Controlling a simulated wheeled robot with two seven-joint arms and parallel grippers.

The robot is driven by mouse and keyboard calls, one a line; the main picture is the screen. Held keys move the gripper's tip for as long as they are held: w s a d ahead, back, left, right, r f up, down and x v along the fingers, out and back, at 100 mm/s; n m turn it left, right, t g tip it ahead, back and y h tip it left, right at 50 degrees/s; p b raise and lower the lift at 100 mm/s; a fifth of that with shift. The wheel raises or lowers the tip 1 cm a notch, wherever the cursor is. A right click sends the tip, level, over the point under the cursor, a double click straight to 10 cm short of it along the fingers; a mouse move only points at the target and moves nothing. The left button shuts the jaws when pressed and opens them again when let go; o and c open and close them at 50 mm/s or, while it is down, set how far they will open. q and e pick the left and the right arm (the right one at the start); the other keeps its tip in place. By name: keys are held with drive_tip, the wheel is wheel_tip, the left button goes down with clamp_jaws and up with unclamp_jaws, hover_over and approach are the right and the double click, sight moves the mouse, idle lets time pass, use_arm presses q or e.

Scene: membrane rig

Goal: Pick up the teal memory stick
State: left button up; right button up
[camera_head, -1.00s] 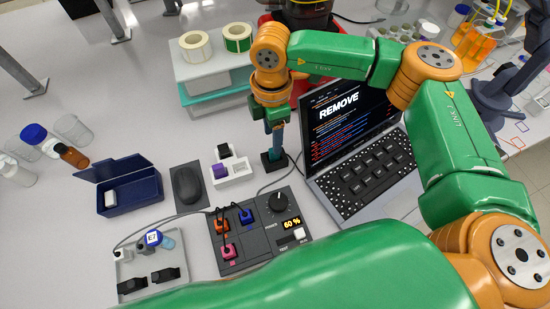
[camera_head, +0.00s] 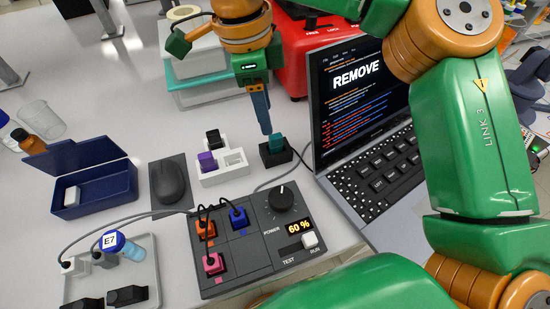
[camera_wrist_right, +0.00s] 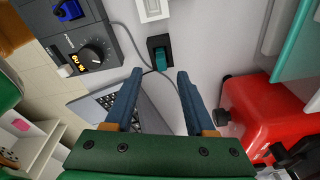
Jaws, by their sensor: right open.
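The teal memory stick (camera_head: 277,142) stands upright in a small black dock (camera_head: 279,157), left of the laptop. In the right wrist view the stick (camera_wrist_right: 160,59) shows just beyond the fingertips, roughly centred between them, with the dock (camera_wrist_right: 156,42) around it. My right gripper (camera_head: 266,130) is open and empty, its fingers pointing down at the stick from behind it. In the right wrist view its two blue fingers (camera_wrist_right: 158,73) are well apart, one on each side of the stick's line. Contact is not visible. My left gripper is not in view.
A white holder (camera_head: 223,169) with a purple and a black stick stands left of the dock. The laptop (camera_head: 345,105) reads REMOVE. A control box (camera_head: 240,245) showing 60 % is in front. A mouse (camera_head: 169,184), blue box (camera_head: 97,190) and red machine (camera_head: 293,60) stand around.

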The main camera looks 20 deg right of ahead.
sight(275, 136)
drive_tip(key=f+n, duration=0.1)
drive_tip(key=f, duration=0.1)
drive_tip(key=d+f+n, duration=0.1)
drive_tip(key=f, duration=0.1)
drive_tip(key=d+f+n, duration=0.1)
drive_tip(key=f, duration=0.2)
drive_tip(key=shift+a, duration=0.1)
clamp_jaws()
